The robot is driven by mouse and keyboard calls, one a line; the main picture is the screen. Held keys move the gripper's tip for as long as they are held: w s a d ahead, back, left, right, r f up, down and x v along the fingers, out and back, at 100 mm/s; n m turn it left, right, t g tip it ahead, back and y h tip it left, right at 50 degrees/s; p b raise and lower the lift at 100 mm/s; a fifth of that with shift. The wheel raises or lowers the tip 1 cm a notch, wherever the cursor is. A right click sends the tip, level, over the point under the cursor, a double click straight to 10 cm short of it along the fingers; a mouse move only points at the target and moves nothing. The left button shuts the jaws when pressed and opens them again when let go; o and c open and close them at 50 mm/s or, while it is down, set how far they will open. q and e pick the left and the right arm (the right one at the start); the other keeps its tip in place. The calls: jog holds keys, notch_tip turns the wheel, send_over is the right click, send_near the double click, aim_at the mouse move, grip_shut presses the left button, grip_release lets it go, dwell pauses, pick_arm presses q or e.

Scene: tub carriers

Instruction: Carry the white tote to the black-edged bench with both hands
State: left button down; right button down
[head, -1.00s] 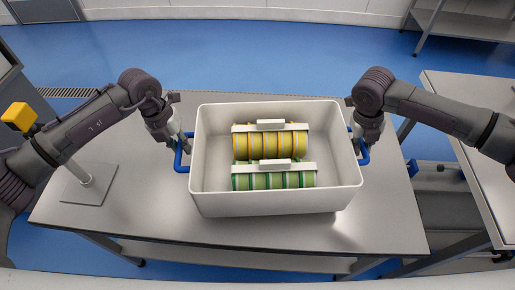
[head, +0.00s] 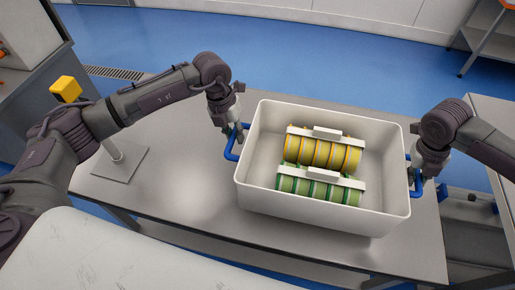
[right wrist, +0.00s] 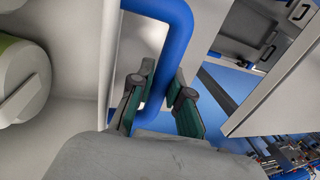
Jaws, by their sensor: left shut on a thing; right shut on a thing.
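The white tote (head: 320,218) is over the grey table (head: 185,200), tilted in the head view. Whether its base touches the tabletop I cannot tell. It holds a carrier with yellow tubs (head: 322,150) and a carrier with green tubs (head: 318,189). My left gripper (head: 239,138) is shut on the blue left handle (head: 230,155). My right gripper (head: 415,178) is shut on the right handle, which shows as a blue bar between its fingers in the right wrist view (right wrist: 172,40). I cannot make out which surface is the black-edged bench.
A yellow block (head: 66,88) and a post on a square plate (head: 120,162) are at the left, the plate on the table. A grey cabinet (head: 40,100) stands far left. Another bench (head: 490,125) is at the right. Blue floor (head: 300,72) lies open behind the table.

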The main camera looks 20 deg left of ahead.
aim_at(385, 204)
pick_arm(q)
jog(key=shift+w+r, duration=0.1)
pick_arm(e)
jog(key=shift+w, duration=0.1)
